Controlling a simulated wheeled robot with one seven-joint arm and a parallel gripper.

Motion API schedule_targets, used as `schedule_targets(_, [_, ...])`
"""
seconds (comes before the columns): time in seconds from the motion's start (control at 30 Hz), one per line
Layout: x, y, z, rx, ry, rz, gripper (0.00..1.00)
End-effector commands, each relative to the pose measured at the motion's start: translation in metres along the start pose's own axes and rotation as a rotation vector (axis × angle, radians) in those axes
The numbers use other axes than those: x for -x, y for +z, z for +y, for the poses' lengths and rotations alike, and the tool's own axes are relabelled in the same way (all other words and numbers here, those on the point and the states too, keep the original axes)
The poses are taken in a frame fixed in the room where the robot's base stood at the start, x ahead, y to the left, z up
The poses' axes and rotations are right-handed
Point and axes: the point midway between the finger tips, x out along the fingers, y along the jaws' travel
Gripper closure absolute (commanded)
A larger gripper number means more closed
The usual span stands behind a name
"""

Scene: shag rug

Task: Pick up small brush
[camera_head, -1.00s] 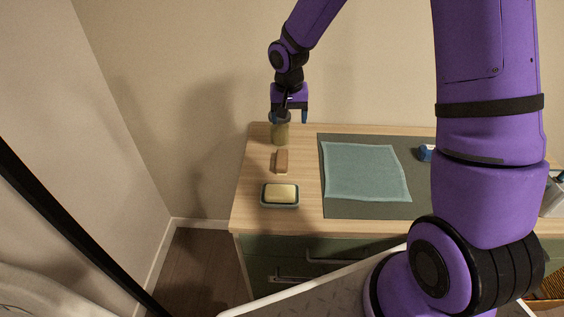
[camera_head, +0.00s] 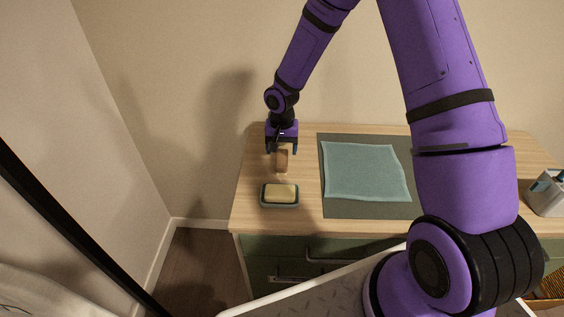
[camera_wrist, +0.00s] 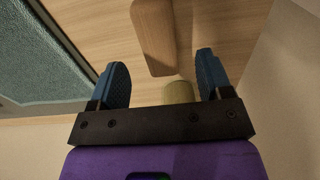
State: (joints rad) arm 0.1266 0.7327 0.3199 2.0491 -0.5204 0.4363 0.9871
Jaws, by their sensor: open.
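The small brush (camera_head: 282,161) shows as a brown wooden block on the left part of the light wood desk. My gripper (camera_head: 282,149) is over its far end, pointing down, with the fingers apart. In the wrist view the brush (camera_wrist: 155,35) reaches from the top edge to between the two blue fingertips (camera_wrist: 162,66). A gap shows on each side, and nothing is held. The brush's bristles are not visible, and I cannot tell the exact height of the fingers above the desk.
An olive jar (camera_wrist: 178,92) stands just beyond the brush, hidden behind my gripper in the head view. A soap bar (camera_head: 280,193) in a dish (camera_head: 279,205) lies in front. A teal cloth (camera_head: 362,170) on a dark mat (camera_head: 350,211) is to the right.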

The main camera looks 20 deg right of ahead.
Motion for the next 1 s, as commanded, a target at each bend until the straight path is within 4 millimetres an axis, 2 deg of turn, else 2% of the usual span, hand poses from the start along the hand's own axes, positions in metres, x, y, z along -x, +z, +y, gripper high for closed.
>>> schedule_targets(0.3, [-0.042, 0.002, 0.001, 0.002, 0.001, -0.003, 0.28])
schedule_targets(0.63, [-0.047, 0.001, 0.001, 0.001, 0.001, -0.001, 0.28])
schedule_targets(0.87, [-0.047, 0.001, 0.001, 0.001, 0.001, -0.001, 0.80])
schedule_targets(1.0, [-0.047, 0.001, 0.001, 0.001, 0.001, -0.001, 0.85])
